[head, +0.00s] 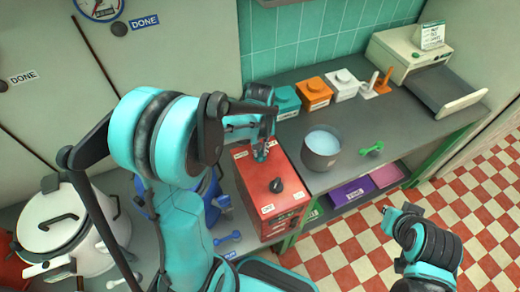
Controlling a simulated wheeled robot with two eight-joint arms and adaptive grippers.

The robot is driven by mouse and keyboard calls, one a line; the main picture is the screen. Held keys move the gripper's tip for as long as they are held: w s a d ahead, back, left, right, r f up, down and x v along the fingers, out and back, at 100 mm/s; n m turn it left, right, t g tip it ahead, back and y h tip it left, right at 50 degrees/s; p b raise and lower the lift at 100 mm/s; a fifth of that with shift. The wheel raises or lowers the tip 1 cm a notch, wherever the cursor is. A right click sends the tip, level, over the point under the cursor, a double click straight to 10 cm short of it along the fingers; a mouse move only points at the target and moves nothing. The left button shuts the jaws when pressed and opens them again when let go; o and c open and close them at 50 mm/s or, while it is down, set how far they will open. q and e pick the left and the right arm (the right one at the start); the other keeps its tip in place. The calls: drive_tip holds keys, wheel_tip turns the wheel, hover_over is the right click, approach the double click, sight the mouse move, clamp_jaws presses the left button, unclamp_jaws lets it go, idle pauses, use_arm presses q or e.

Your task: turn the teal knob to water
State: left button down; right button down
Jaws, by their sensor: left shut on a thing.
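A red box (262,208) with labels on its front stands on the grey counter. A black knob (276,185) sits on the near part of its top. My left gripper (264,147) points down at the far part of the box top and is shut on the teal knob (260,156), which shows only as a small teal patch. The knob's label and exact angle are hidden by the gripper. My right gripper (388,211) is low at the right over the checked floor, apart from the box; its fingers are too small to read.
A grey pot (321,148) of pale liquid and a green spoon-like tool (371,149) are right of the box. Teal, orange and white canisters (314,93) line the wall. A white kettle (55,222) stands at left. A blue vessel is partly hidden behind my arm.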

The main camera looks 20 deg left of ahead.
use_arm(q)
drive_tip(key=n, duration=1.2)
drive_tip(key=shift+n, duration=0.3)
idle(0.4)
drive_tip(key=c, duration=1.5)
unclamp_jaws()
drive_tip(key=shift+c, duration=0.2)
wheel_tip(320, 180, up, 12)
